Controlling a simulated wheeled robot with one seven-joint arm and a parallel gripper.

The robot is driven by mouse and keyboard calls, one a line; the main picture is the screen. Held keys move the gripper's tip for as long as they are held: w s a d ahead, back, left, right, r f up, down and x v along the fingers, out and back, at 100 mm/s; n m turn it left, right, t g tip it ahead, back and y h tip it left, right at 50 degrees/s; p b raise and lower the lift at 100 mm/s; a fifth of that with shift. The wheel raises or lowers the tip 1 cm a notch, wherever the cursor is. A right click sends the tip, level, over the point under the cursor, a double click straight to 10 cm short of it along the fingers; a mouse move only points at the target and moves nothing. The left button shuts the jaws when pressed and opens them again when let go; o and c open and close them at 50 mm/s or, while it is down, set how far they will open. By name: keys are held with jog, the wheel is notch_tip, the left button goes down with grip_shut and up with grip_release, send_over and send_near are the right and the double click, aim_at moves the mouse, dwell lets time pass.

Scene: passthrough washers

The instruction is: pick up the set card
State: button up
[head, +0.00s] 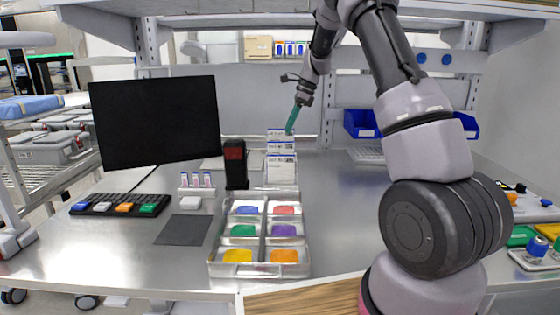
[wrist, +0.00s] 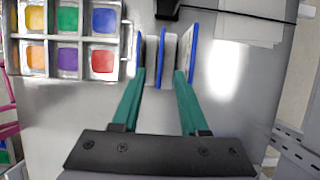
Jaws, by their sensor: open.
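Several upright white cards with blue edges stand in a row, one behind another. In the head view the front card (head: 281,169) shows most, with the middle card (head: 280,147) and the back card (head: 277,132) behind it. I cannot tell which one is the set card. My gripper (head: 291,130) is open, with teal fingers, at the back of the row. In the wrist view my gripper (wrist: 160,74) has its fingertips on either side of the middle card (wrist: 161,55), with the other cards close to the fingertips. Whether the fingers touch any card is unclear.
A tray (head: 215,268) of coloured pieces lies in front of the cards. A black and red device (head: 235,165) stands just left of them, near small vials (head: 197,180). A monitor (head: 155,122) stands at the left. Blue bins (head: 362,123) sit at the back right.

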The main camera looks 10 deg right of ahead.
aim_at(281, 146)
jog(key=x, duration=0.9)
jog(key=shift+w+d+f, duration=0.1)
jog(key=shift+f, duration=0.05)
grip_shut()
